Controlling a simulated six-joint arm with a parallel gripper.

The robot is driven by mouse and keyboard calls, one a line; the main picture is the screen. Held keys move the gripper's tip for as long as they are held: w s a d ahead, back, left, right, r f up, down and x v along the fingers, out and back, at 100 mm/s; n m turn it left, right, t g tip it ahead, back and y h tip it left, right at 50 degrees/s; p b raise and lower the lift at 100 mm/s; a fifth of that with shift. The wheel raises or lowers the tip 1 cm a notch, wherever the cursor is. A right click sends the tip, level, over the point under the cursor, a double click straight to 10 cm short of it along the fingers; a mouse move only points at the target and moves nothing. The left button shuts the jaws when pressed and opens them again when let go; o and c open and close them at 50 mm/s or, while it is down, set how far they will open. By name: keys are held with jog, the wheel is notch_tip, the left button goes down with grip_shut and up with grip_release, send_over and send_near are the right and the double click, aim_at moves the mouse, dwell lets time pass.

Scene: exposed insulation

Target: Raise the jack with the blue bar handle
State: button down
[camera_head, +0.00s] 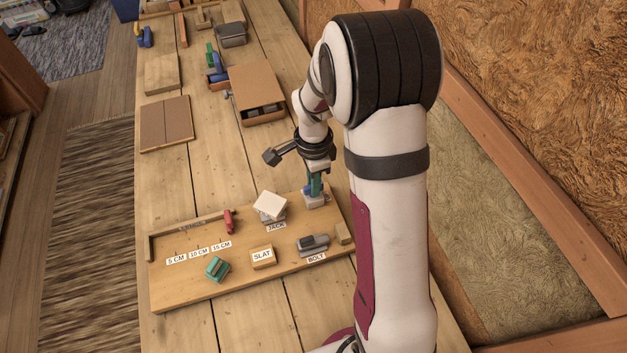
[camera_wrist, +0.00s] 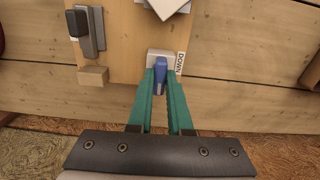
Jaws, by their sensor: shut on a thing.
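The jack (camera_head: 270,207) stands on the wooden board, its white square top plate turned at an angle. A corner of its plate shows at the top of the wrist view (camera_wrist: 165,6). To its right is a pale base (camera_head: 315,202) with the blue bar handle (camera_wrist: 160,68), beside a label reading DOWN (camera_wrist: 180,63). My gripper (camera_wrist: 160,78) has its teal fingers on both sides of the blue handle and is shut on it. In the head view my gripper (camera_head: 316,184) covers most of the handle.
The board (camera_head: 185,290) also carries a red piece (camera_head: 229,221) by a 5, 10 and 15 cm scale, a teal block (camera_head: 217,269), a SLAT block (camera_head: 263,257) and a grey bolt (camera_head: 314,244). A brown box (camera_head: 257,88) stands behind. An insulation wall (camera_head: 530,180) is at right.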

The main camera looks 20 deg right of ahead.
jog(key=n, duration=0.8)
jog(key=shift+n, duration=0.3)
jog(key=n, duration=0.4)
jog(key=shift+n, duration=2.5)
jog(key=c, duration=0.8)
grip_release()
jog(key=shift+c, duration=0.2)
